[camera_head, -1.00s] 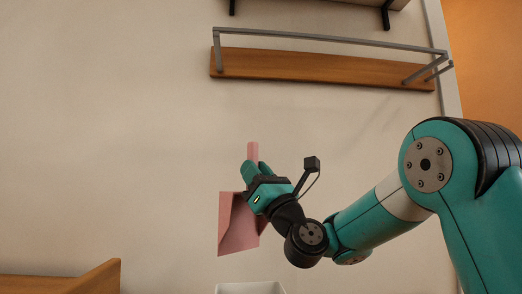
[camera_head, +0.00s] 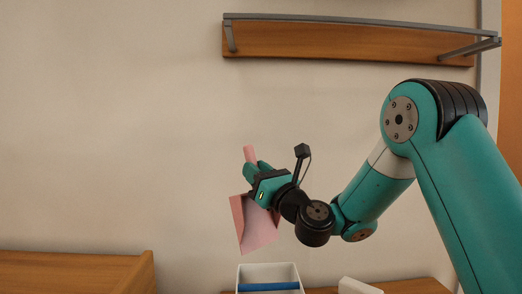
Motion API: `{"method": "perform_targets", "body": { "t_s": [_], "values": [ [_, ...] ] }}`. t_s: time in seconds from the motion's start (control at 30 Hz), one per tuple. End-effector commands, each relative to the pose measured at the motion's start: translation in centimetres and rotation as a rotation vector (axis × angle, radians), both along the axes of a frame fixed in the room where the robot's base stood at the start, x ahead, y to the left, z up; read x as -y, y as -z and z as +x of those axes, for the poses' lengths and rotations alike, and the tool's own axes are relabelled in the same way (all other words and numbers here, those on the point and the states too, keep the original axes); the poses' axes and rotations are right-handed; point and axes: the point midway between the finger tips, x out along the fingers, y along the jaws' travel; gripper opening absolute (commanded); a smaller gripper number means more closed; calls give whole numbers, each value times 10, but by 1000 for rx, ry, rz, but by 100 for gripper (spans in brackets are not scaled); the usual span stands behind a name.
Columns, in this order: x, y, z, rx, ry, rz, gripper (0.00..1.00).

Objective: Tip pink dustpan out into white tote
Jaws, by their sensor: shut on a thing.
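The pink dustpan (camera_head: 260,229) hangs in the air in front of the wall, its pan pointing down and its handle up. My gripper (camera_head: 254,170) is shut on the dustpan's handle, just above the pan. The white tote (camera_head: 266,269) stands at the bottom of the picture, below the dustpan, with a gap between them. Inside the tote a blue bar (camera_head: 268,287) shows; the tote's bottom is cut off by the frame. Whether anything lies in the dustpan cannot be told.
A wooden surface (camera_head: 70,272) with a raised side is at the lower left. A white object (camera_head: 359,286) lies right of the tote on a wooden top. A wooden shelf with a grey rail (camera_head: 350,42) is on the wall above. The wall between is clear.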

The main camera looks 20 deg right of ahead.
Motion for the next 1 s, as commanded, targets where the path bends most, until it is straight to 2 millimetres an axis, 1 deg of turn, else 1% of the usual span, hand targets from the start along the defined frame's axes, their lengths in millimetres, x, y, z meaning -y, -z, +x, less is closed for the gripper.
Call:
{"method": "perform_targets", "body": {
  "t_s": [0.03,1.0],
  "values": [
    [-1,-8,3,-18,-1,-5,0],
    [-15,1,37,-290,-1,-115,0]
  ]
}}
